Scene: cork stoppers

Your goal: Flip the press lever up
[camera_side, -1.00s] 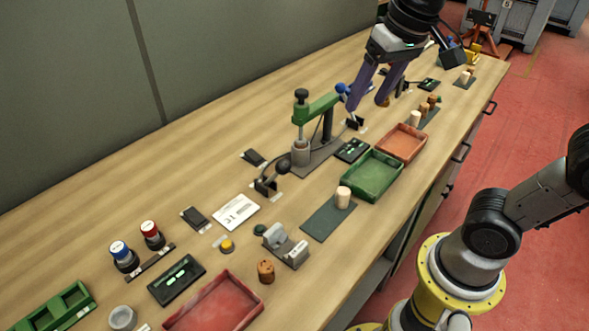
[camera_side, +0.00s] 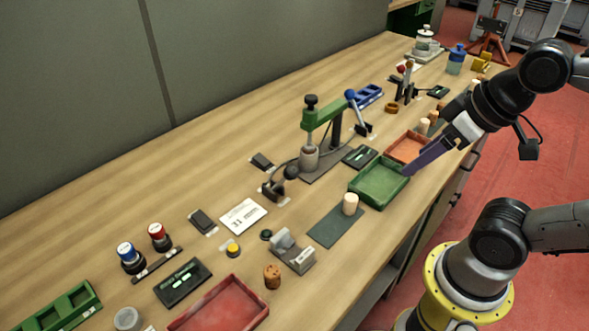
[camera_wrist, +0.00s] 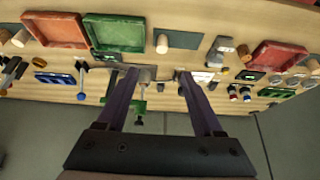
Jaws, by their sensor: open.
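The green press (camera_side: 322,115) stands on a grey base on the bench. Beside it, at its right, a lever with a blue knob (camera_side: 351,94) rises from a small dark foot, knob at the top, leaning a little left. In the wrist view the blue knob (camera_wrist: 80,97) seems to show at left, and the press (camera_wrist: 139,108) shows partly between the fingers. My gripper (camera_side: 407,171) is at the bench's front side, right of the press, its purple fingers pointing down-left over the green tray's edge.
The green tray (camera_side: 380,203) and orange tray (camera_side: 396,150) lie in front of the press. A pale stopper (camera_side: 350,204) stands on a dark mat. A black-knobbed lever (camera_side: 289,173) stands left of the press. The blue rack (camera_side: 368,95) is behind the blue-knobbed lever.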

